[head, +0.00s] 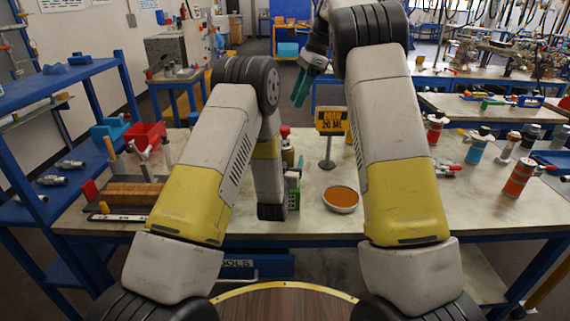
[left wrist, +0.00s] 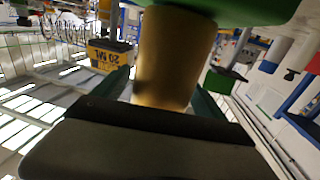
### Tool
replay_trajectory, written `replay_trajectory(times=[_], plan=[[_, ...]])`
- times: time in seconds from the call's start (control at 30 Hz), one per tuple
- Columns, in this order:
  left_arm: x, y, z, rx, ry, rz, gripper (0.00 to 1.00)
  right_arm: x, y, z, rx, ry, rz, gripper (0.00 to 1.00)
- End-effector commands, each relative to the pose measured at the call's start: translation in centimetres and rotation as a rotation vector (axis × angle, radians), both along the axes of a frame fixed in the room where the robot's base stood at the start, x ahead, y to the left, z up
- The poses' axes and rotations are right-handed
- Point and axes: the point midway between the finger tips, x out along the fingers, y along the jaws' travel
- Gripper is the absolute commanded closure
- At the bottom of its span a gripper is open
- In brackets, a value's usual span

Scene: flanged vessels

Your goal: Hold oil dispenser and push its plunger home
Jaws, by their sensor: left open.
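The oil dispenser (head: 287,156) stands on the table with a gold body and a red plunger knob (head: 285,132) raised on top. My left arm partly hides its lower part. In the left wrist view, which is upside down, its gold body (left wrist: 174,58) stands between the fingers of my left gripper (left wrist: 160,98). They are open on either side of it. In the head view my left gripper (head: 292,178) is mostly hidden behind its own wrist. My right gripper (head: 301,88) is raised above and behind the dispenser, fingers pointing down; I cannot tell how far they are apart.
A sign reading 20 ML (head: 331,120) stands right of the dispenser, and a round dish of orange-brown content (head: 341,198) lies in front of it. A red bin (head: 145,134) is at left; several bottles stand at right.

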Motion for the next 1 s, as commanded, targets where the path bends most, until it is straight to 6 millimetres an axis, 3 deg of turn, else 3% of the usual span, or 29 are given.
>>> replay_trajectory(times=[0.17, 0.5, 0.6, 1.0], plan=[[-0.01, 0.01, 0.0, 0.0, 0.0, 0.0, 0.18, 0.0, 0.0, 0.0, 0.0, 0.0, 0.0, 0.64], [-0.02, 0.01, 0.01, 0.0, 0.0, 0.0, 0.85, 0.0, 0.0, 0.0, 0.0, 0.0, 0.0, 0.64], [-0.02, 0.01, 0.02, -0.001, 0.0, 0.0, 1.0, 0.0, 0.0, 0.0, 0.0, 0.0, 0.0, 0.64], [-0.02, 0.01, 0.03, -0.001, -0.001, 0.0, 1.0, 0.0, 0.0, 0.0, 0.0, 0.0, 0.0, 0.64]])
